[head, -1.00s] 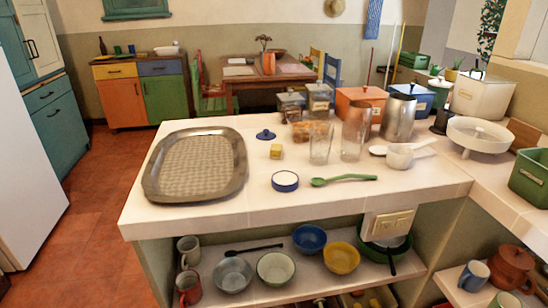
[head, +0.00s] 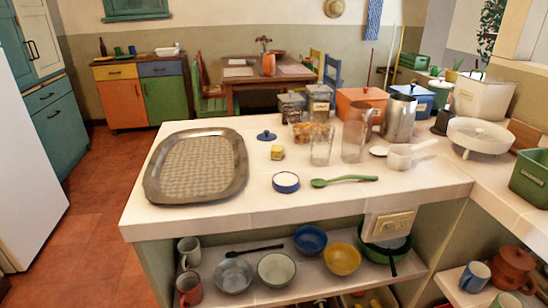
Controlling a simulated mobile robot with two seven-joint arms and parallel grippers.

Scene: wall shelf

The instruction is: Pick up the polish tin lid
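A small dark blue lid (head: 266,135) with a knob lies on the white countertop, right of the big metal tray. A low round blue tin (head: 285,182) with a white top sits nearer the front edge of the counter. I cannot tell whether that white top is its contents or a cover. Neither of my grippers is in view, and nothing hides the lid or the tin.
The oval metal tray (head: 197,166) fills the counter's left side. A small yellow block (head: 277,152) lies between lid and tin. A green spoon (head: 344,180), glasses (head: 321,147) and a white saucepan (head: 400,157) stand to the right. Bowls sit on the shelf below.

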